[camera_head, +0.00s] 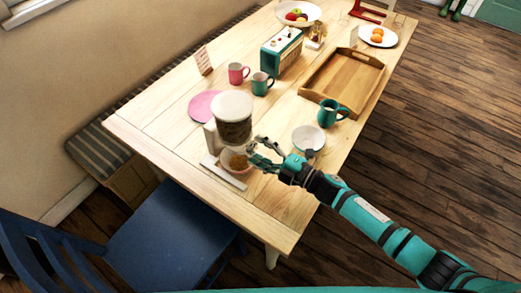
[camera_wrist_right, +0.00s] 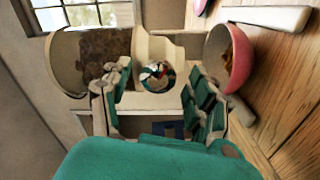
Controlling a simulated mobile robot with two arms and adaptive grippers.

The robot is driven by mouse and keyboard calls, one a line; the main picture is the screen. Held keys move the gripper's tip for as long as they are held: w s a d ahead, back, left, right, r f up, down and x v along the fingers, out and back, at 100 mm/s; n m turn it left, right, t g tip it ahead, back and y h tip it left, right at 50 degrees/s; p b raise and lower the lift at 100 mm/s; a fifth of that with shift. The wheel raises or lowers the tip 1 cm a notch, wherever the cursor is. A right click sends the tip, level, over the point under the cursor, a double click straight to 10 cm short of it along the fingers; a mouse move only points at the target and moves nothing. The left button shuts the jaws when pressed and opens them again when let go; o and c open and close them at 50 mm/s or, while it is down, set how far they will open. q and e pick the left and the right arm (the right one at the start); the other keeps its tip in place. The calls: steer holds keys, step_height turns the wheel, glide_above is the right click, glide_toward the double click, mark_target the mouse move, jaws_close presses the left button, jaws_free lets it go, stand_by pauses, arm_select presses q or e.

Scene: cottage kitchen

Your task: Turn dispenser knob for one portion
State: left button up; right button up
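The dispenser (camera_head: 231,128) stands on the table's near end, with a white round lid and brown contents in a clear container. Its round knob (camera_wrist_right: 157,77) shows in the right wrist view, with a mottled, multicoloured face. My right gripper (camera_head: 254,152) is beside the dispenser, its fingers pointing at it. In the wrist view its fingers are apart, one on each side of the knob; I cannot tell whether they touch it. A pink bowl (camera_wrist_right: 241,62) with some brown food in it sits under the outlet. My left gripper is not in view.
A white bowl (camera_head: 308,137) stands close to my right arm. A teal mug (camera_head: 328,114), a wooden tray (camera_head: 318,75), a pink plate (camera_head: 203,106), two more mugs and a radio (camera_head: 281,52) stand farther back. A blue chair (camera_head: 165,235) is at the table's near side.

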steer(key=v, duration=1.2)
stand_by(1.6)
